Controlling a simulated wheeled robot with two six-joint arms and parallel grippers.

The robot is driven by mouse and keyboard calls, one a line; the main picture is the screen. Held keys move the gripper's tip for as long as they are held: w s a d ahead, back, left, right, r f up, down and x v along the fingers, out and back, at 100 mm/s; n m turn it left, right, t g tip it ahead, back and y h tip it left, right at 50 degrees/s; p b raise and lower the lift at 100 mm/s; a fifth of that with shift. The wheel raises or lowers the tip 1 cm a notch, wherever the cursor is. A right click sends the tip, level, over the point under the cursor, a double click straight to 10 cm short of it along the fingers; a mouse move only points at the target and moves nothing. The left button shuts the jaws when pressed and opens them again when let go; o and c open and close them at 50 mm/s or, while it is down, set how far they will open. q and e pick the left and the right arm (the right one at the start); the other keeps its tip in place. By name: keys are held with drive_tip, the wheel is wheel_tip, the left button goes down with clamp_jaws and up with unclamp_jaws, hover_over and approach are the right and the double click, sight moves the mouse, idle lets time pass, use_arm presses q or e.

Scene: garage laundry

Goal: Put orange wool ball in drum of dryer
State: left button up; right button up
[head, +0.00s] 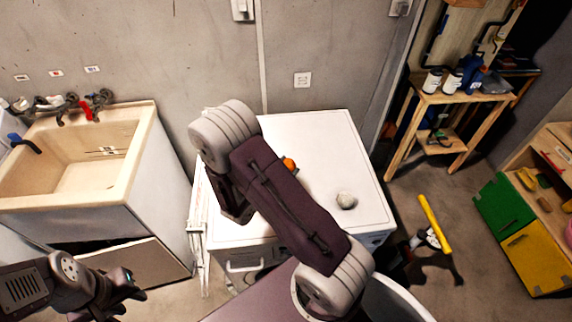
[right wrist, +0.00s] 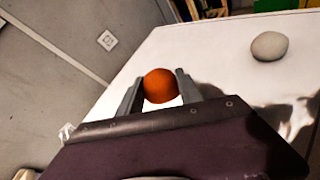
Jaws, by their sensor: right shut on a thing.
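The orange wool ball (head: 289,164) shows partly behind my right arm, over the top of a white appliance (head: 325,140). In the right wrist view, the ball (right wrist: 160,86) sits between the two fingers of my right gripper (right wrist: 160,90), which is shut on it. In the head view my arm hides most of that gripper. Whether the ball still touches the white top is hard to tell. My left gripper (head: 128,284) is at the lower left, away from the ball; its finger opening is unclear. No drum opening is visible; whether the white appliance is the dryer is unclear.
A pale wool ball (head: 346,200) lies on the white top, right of my arm. A sink (head: 130,165) stands left, a wooden shelf (head: 455,98) right. A yellow-handled tool (head: 434,222) is on the right. A curved white rim (head: 400,292) shows at the bottom.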

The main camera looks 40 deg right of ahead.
drive_tip(key=w+d+f, duration=0.1)
drive_tip(key=w, duration=0.1)
drive_tip(key=w+d+f, duration=0.1)
drive_tip(key=w+f, duration=0.1)
drive_tip(key=w+d+f, duration=0.1)
drive_tip(key=w+d, duration=0.1)
drive_tip(key=shift+w+f+p, duration=0.3)
drive_tip(key=shift+w, duration=0.05)
wheel_tip(320, 180, down, 3)
drive_tip(key=shift+s+a+f, duration=0.1)
drive_tip(key=shift+a+f, duration=0.05)
drive_tip(key=shift+f, duration=0.35)
drive_tip(key=shift+f, duration=0.2)
drive_tip(key=o, duration=1.3)
drive_tip(key=shift+o, duration=0.2)
drive_tip(key=shift+r, duration=0.1)
